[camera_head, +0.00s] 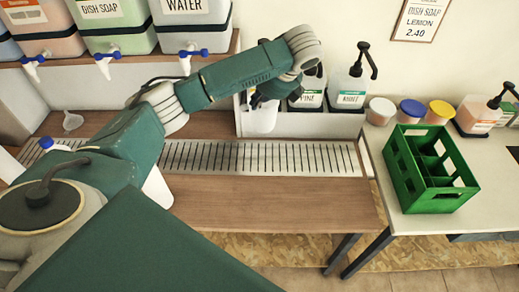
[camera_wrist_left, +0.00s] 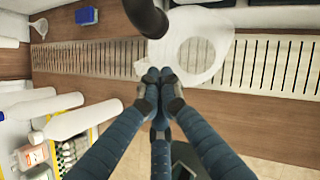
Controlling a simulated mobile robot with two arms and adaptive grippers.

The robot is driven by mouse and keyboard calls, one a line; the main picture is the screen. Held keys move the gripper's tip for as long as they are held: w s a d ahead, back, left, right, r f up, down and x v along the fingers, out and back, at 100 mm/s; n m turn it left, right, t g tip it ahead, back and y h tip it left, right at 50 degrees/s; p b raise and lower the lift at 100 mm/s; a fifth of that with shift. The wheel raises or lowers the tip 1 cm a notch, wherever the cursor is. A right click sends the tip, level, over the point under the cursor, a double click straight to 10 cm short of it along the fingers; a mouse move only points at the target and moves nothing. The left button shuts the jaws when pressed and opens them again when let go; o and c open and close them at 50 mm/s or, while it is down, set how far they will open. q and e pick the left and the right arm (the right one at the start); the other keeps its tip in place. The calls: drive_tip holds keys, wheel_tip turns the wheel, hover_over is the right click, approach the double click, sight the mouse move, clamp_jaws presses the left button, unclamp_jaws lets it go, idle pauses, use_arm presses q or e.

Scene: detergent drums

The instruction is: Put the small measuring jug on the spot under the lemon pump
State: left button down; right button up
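The small measuring jug (camera_head: 263,117) is whitish and translucent. In the head view it is just below my left gripper (camera_head: 272,92), at the left end of the white pump rack (camera_head: 320,124). In the left wrist view the jug (camera_wrist_left: 205,48) is over the slotted drip tray. The fingertips of my left gripper (camera_wrist_left: 160,77) meet at its near edge and appear shut on it; the exact grip is hard to see. A black pump part (camera_wrist_left: 147,15) is close to the jug there. My arm hides the rack's left bottle. My right gripper is out of view.
Two pump bottles (camera_head: 313,98) (camera_head: 350,91) stand in the rack. The slotted drip tray (camera_head: 290,158) runs along the counter. A green crate (camera_head: 440,195) stands on the right table. A clear funnel-like piece (camera_head: 72,121) lies at left. The front counter right of my arm is clear.

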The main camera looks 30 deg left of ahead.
use_arm(q)
wheel_tip(320, 180, down, 18)
drive_tip(key=p, duration=0.2)
drive_tip(key=shift+r, duration=0.25)
drive_tip(key=c, duration=2)
unclamp_jaws()
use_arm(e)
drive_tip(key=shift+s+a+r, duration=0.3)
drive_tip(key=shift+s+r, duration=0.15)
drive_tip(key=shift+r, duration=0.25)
use_arm(q)
drive_tip(key=shift+r, duration=0.15)
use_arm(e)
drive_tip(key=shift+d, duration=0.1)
